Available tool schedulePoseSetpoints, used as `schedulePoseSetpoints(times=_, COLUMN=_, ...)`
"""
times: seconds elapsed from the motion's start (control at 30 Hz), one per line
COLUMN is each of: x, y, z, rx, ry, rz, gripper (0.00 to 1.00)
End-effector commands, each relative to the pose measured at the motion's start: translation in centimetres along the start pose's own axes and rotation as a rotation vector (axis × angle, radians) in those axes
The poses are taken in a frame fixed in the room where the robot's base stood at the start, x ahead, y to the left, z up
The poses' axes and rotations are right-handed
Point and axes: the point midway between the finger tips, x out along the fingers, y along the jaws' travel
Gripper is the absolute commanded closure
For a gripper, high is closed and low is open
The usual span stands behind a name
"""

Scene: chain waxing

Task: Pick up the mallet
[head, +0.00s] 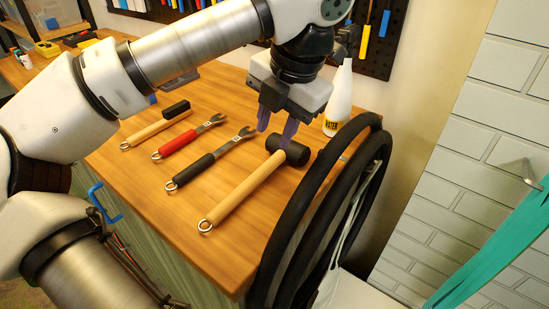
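The mallet lies on the wooden workbench, with a pale wooden handle (243,196) and a black cylindrical head (290,150). The handle runs toward the front left and ends in a metal ring. My gripper (274,132) points down just above the mallet's head end. Its two purple-grey fingers are apart, with a gap between them and nothing seen in it. The right finger overlaps the mallet head in the picture; I cannot tell whether it touches.
Left of the mallet on the workbench (225,262) lie a black-handled wrench (195,170), a red-handled wrench (180,142) and a brush (150,129). A white bottle (339,98) stands behind the mallet. Black tires (300,215) stand close at the right edge.

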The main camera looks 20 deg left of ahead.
Motion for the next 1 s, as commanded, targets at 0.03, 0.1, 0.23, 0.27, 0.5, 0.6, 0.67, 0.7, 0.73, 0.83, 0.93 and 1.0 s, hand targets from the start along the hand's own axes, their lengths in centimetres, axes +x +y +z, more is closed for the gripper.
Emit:
schedulePoseSetpoints(times=0.03, x=1.1, y=-0.1, z=-0.1, rx=0.003, ry=0.001, rz=-0.006, gripper=0.67)
schedulePoseSetpoints(times=0.1, x=2.6, y=-0.1, z=0.0, rx=0.004, ry=0.000, rz=-0.006, gripper=0.67)
schedulePoseSetpoints(times=0.23, x=4.8, y=-0.1, z=0.0, rx=0.004, ry=-0.002, rz=-0.006, gripper=0.67)
schedulePoseSetpoints(times=0.27, x=5.1, y=-0.1, z=0.1, rx=0.004, ry=-0.003, rz=-0.006, gripper=0.67)
schedulePoseSetpoints(times=0.5, x=6.8, y=-0.1, z=0.1, rx=0.005, ry=-0.003, rz=-0.007, gripper=0.67)
schedulePoseSetpoints(times=0.6, x=8.2, y=0.0, z=0.3, rx=0.006, ry=-0.003, rz=-0.009, gripper=0.67)
schedulePoseSetpoints(times=0.67, x=9.1, y=0.1, z=0.4, rx=0.006, ry=-0.003, rz=-0.010, gripper=0.67)
schedulePoseSetpoints(times=0.7, x=9.8, y=0.1, z=0.4, rx=0.005, ry=-0.003, rz=-0.008, gripper=0.67)
schedulePoseSetpoints(times=0.73, x=10.2, y=0.1, z=0.4, rx=0.005, ry=-0.003, rz=-0.008, gripper=0.67)
schedulePoseSetpoints(times=0.83, x=11.2, y=0.1, z=0.4, rx=0.006, ry=-0.004, rz=-0.007, gripper=0.67)
schedulePoseSetpoints(times=0.93, x=11.5, y=0.1, z=0.5, rx=0.005, ry=-0.006, rz=-0.005, gripper=0.67)
schedulePoseSetpoints(times=1.0, x=11.5, y=0.1, z=0.5, rx=0.005, ry=-0.006, rz=-0.005, gripper=0.67)
